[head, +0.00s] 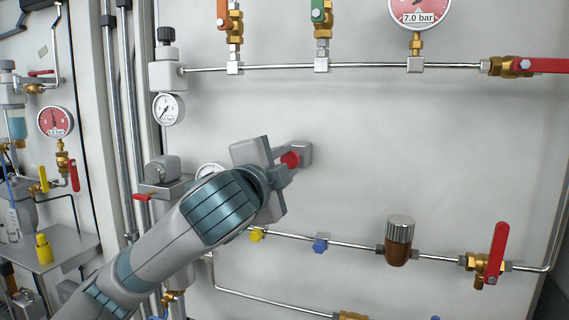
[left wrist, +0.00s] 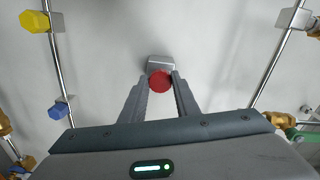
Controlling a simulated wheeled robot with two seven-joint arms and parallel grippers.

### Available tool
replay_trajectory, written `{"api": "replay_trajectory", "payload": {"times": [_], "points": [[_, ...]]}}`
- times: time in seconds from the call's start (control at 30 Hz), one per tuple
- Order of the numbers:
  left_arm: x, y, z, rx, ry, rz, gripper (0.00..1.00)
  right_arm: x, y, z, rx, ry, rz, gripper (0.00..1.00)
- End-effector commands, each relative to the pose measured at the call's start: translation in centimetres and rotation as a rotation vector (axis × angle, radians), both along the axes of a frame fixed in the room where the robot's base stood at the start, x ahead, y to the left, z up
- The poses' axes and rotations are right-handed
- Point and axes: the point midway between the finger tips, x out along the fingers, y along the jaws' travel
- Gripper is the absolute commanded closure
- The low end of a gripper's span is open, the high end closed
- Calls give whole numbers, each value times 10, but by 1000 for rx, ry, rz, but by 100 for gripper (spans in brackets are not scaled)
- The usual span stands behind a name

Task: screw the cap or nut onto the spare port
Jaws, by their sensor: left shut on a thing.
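My left gripper (head: 294,158) reaches up from the lower left to the wall panel and is shut on a red cap (head: 289,160). In the left wrist view the red cap (left wrist: 160,82) sits between the two fingertips (left wrist: 160,86). A grey port block (head: 305,152) on the panel is right behind the cap; it also shows in the left wrist view (left wrist: 159,62). The cap is at the block's face, but its thread is hidden and I cannot tell how far it is engaged. My right gripper is in neither view.
A lower pipe carries a yellow cap (head: 257,235), a blue cap (head: 320,245), a brown-bodied filter (head: 398,240) and a red-handled valve (head: 492,255). An upper pipe (head: 370,66) carries valves and a gauge (head: 418,12). The panel right of the port is bare.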

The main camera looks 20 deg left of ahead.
Motion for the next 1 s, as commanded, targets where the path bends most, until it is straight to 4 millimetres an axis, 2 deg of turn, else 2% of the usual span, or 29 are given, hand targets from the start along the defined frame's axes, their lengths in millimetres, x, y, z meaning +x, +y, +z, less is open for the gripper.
{"api": "replay_trajectory", "payload": {"times": [0.87,1.0], "points": [[11,-1,0,1,0,0,99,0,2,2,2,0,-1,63],[12,-1,2,46,0,1,99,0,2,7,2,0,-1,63]]}}
